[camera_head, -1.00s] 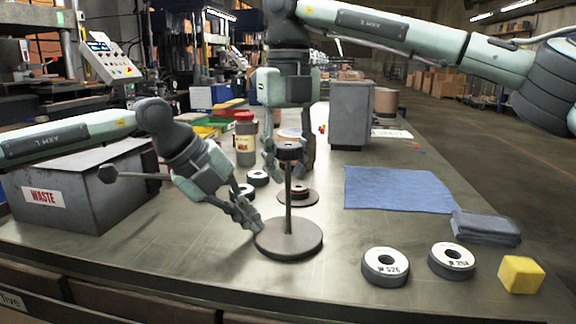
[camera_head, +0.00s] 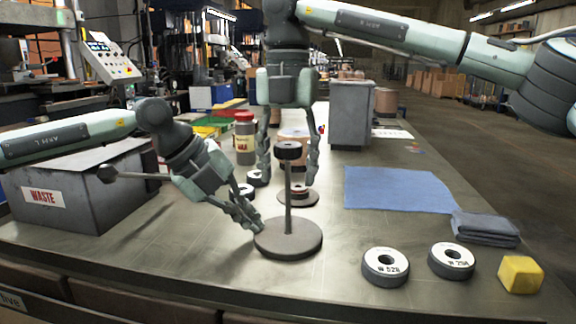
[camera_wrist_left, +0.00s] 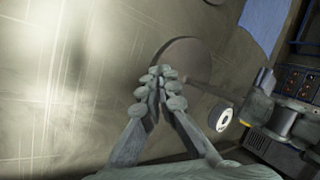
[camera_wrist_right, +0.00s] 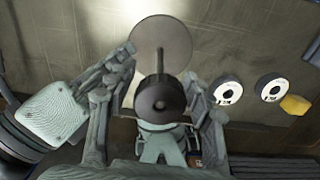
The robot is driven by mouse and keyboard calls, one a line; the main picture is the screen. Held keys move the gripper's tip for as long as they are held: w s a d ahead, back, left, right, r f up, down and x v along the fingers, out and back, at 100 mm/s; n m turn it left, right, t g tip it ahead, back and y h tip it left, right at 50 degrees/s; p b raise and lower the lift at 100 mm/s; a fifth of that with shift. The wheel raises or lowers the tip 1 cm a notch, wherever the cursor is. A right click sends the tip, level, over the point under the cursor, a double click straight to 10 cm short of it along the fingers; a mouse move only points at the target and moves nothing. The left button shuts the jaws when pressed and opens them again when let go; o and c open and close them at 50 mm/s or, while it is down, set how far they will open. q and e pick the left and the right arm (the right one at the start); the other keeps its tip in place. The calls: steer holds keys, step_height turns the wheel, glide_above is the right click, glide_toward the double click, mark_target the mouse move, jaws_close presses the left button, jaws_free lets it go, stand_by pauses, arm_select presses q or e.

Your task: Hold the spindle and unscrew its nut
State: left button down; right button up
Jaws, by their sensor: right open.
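The spindle has a round flat base (camera_head: 288,240) and a thin upright post (camera_head: 288,200). A dark round nut (camera_head: 288,151) sits at the top of the post; the right wrist view shows it from above (camera_wrist_right: 160,96). My right gripper (camera_head: 289,172) is open, its fingers (camera_wrist_right: 160,66) on either side of the nut with gaps. My left gripper (camera_head: 253,222) is low at the left edge of the base. In the left wrist view its fingers (camera_wrist_left: 165,78) are drawn together at the rim of the base (camera_wrist_left: 190,62) and look shut on it.
Two labelled discs (camera_head: 386,267) (camera_head: 451,261) and a yellow block (camera_head: 520,274) lie front right. A blue cloth (camera_head: 398,189) and folded grey cloth (camera_head: 486,228) lie behind. The waste bin (camera_head: 80,190) stands left. More discs (camera_head: 298,196) lie behind the spindle.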

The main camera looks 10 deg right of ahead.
steer(key=shift+m, duration=10.6)
steer(key=shift+r, duration=0.1)
